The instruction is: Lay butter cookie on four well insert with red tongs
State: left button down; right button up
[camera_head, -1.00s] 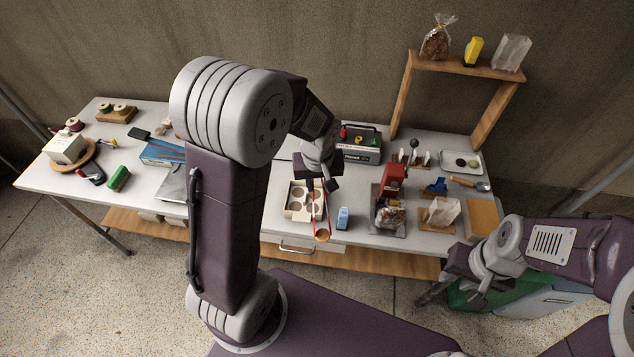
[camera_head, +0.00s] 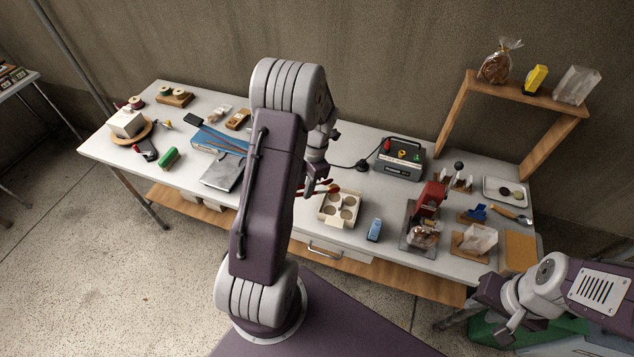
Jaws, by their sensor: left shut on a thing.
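My left gripper (camera_head: 316,184) is shut on the red tongs (camera_head: 314,191), partly hidden by my own arm. The tongs point right.
A blue pack (camera_head: 375,229) stands right of the insert, then a red press-like device (camera_head: 430,200). A grey box with coloured knobs (camera_head: 401,160) is behind. A wooden shelf (camera_head: 530,97) stands at the back right. A blue box (camera_head: 218,140) and a grey slab (camera_head: 222,173) lie left.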

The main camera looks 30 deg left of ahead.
pick_arm(q)
notch_tip(320, 180, down, 7)
jog(key=b, duration=0.5)
dwell(0.3)
jog(key=shift+d, duration=0.1)
jog(key=c, duration=1.6)
grip_release()
jog(key=shift+o, duration=0.2)
jog(key=shift+r, duration=0.15)
notch_tip(320, 180, up, 10)
jog(key=p, duration=0.7)
